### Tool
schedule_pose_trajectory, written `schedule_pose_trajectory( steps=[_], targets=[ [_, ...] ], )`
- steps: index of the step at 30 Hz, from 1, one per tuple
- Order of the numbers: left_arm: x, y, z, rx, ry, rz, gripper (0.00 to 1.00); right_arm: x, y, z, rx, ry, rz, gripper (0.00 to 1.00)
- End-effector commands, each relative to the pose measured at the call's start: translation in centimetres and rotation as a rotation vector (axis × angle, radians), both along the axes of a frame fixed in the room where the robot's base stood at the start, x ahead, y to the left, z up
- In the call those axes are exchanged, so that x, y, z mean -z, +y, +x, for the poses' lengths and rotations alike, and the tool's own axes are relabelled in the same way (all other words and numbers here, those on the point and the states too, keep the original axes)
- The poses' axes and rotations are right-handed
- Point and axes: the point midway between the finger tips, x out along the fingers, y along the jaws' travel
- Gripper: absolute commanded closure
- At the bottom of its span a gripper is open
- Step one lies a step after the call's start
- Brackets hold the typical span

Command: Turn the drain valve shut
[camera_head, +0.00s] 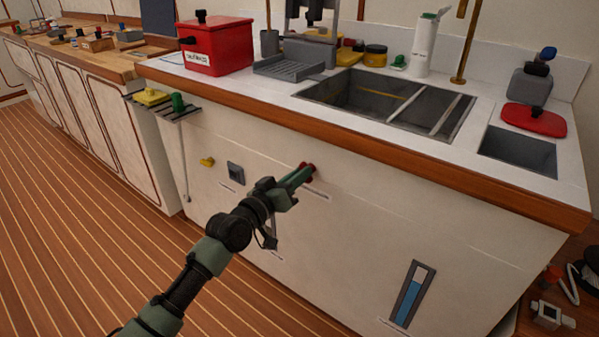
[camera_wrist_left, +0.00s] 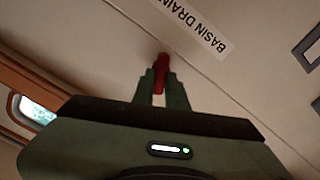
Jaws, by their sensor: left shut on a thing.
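The drain valve is a red handle (camera_head: 309,168) on the white front panel of the sink counter. It also shows in the left wrist view (camera_wrist_left: 161,66), beside a label reading "BASIN DRAIN" (camera_wrist_left: 195,28). My left gripper (camera_head: 303,174) reaches up to the panel, and its green fingers (camera_wrist_left: 161,85) are shut on the red handle, one on each side. The fingers hide part of the handle. My right gripper is in neither view.
The counter (camera_head: 240,95) has a wooden edge above the valve. A yellow knob (camera_head: 207,162), a grey switch plate (camera_head: 236,173) and a blue level gauge (camera_head: 407,296) are on the same panel. A small rack (camera_head: 160,108) sticks out at the left. The floor in front is clear.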

Motion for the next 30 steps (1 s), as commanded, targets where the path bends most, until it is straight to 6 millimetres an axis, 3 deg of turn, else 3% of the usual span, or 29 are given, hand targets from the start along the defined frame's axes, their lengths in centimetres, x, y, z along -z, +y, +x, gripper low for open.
schedule_pose_trajectory(
  steps=[27, 30],
  targets=[
    [0.4, 0.2, 0.1, -0.001, 0.499, -0.683, 1.00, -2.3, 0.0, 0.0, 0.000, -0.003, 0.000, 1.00],
    [0.4, 0.2, 0.2, -0.001, 0.538, -0.738, 1.00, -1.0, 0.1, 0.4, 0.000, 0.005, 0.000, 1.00]
  ],
)
